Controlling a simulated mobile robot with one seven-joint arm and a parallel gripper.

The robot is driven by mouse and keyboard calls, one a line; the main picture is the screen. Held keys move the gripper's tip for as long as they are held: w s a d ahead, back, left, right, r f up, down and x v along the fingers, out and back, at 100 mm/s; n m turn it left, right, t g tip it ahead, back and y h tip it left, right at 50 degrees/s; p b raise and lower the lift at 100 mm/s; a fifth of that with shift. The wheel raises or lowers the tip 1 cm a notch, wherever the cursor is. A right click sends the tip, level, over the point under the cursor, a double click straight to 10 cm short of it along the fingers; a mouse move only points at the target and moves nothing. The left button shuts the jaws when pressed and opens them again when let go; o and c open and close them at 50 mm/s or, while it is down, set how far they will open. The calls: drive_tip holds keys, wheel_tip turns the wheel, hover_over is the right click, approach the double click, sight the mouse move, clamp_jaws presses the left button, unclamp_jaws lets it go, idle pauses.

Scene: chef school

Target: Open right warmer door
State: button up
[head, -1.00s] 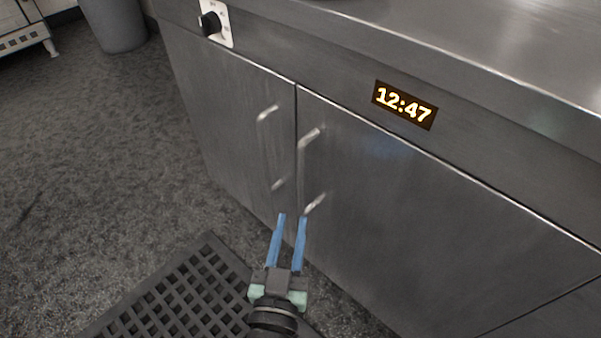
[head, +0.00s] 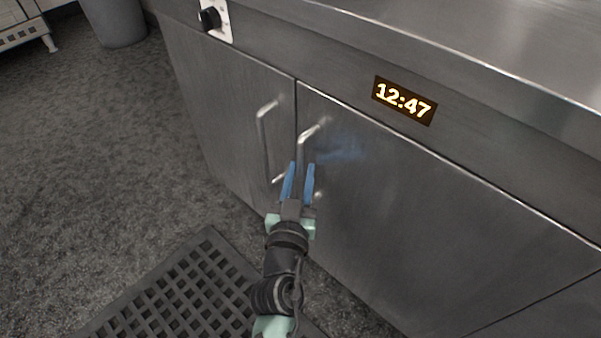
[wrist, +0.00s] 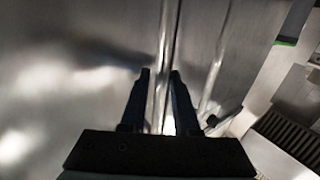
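The right warmer door (head: 430,225) is a shut steel panel. Its vertical bar handle (head: 312,131) stands near its left edge, beside the seam between the two doors. My gripper (head: 302,167) is in front of the handle's lower part, its blue fingers apart, one on each side of the bar. In the wrist view a bar (wrist: 163,55) runs between the dark open fingers (wrist: 160,78). The fingers do not appear closed on it. The handle's lower end is partly hidden by my gripper.
The left door (head: 225,110) is shut, and its handle (head: 263,135) is close to my left finger. A knob (head: 210,20) and a clock display (head: 405,103) are above the doors. A black grid mat (head: 180,290) lies on the floor in front.

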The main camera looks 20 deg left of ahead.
clamp_jaws()
idle(1.4)
